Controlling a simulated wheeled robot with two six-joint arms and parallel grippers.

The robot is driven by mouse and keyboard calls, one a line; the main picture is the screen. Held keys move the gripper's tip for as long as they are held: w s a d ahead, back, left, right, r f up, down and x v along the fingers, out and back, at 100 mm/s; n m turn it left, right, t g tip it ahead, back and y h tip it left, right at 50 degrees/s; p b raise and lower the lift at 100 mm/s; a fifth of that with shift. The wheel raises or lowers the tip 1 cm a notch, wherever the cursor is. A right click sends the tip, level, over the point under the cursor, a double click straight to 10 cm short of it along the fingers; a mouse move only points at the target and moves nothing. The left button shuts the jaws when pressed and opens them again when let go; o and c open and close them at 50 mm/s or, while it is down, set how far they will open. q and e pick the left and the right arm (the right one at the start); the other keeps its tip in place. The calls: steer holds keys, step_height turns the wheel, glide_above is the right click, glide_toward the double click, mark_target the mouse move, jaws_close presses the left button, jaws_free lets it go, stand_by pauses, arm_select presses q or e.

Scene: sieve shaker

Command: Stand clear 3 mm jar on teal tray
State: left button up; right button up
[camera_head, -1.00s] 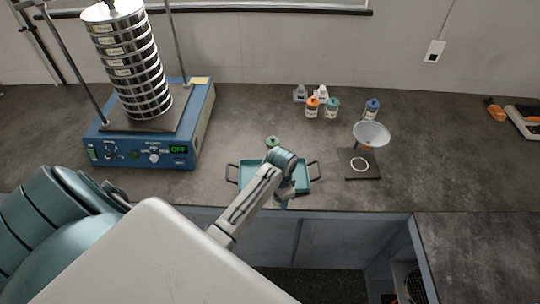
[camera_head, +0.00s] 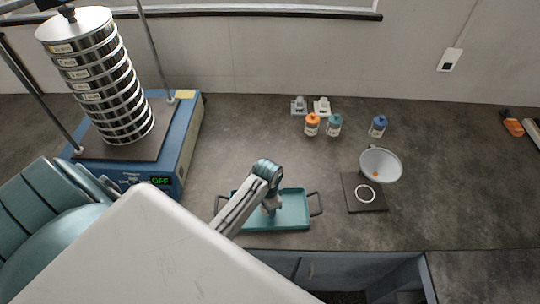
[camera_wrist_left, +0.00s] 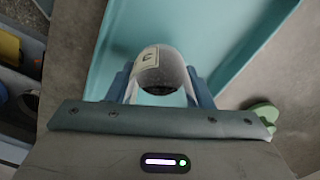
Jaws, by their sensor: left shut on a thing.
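The clear jar (camera_wrist_left: 160,72) with a pale label is between the fingers of my left gripper (camera_wrist_left: 162,92) in the left wrist view. The gripper is shut on it. I cannot read the label fully. The teal tray (camera_head: 293,212) lies near the bench's front edge, with dark handles at both ends; it also fills much of the wrist view (camera_wrist_left: 215,25). In the head view my left gripper (camera_head: 269,208) points down over the tray's left half, and the arm hides most of the jar. I cannot tell whether the jar touches the tray floor. My right gripper is not in view.
A green lid-like piece (camera_wrist_left: 262,112) lies beside the tray. The sieve shaker (camera_head: 165,140) stands left. Orange (camera_head: 312,124), teal (camera_head: 334,125) and blue-capped (camera_head: 378,126) jars stand behind. The tray's right half is clear.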

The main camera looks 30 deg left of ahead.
arm_select(q)
steer(key=shift+w+f, duration=0.45)
steer(key=shift+f, duration=0.1)
steer(key=o, duration=0.7)
steer(key=shift+a, duration=0.1)
steer(key=o, duration=0.3)
steer(key=shift+o, duration=0.4)
steer(key=shift+s+r, duration=0.1)
steer(key=shift+s, duration=0.1)
steer(key=shift+s+r, duration=0.1)
steer(key=shift+s, duration=0.05)
steer(key=shift+w+r, duration=0.2)
steer(key=shift+r, duration=0.05)
step_height(320, 180, up, 11)
steer(key=b, duration=0.2)
steer(key=shift+r, duration=0.2)
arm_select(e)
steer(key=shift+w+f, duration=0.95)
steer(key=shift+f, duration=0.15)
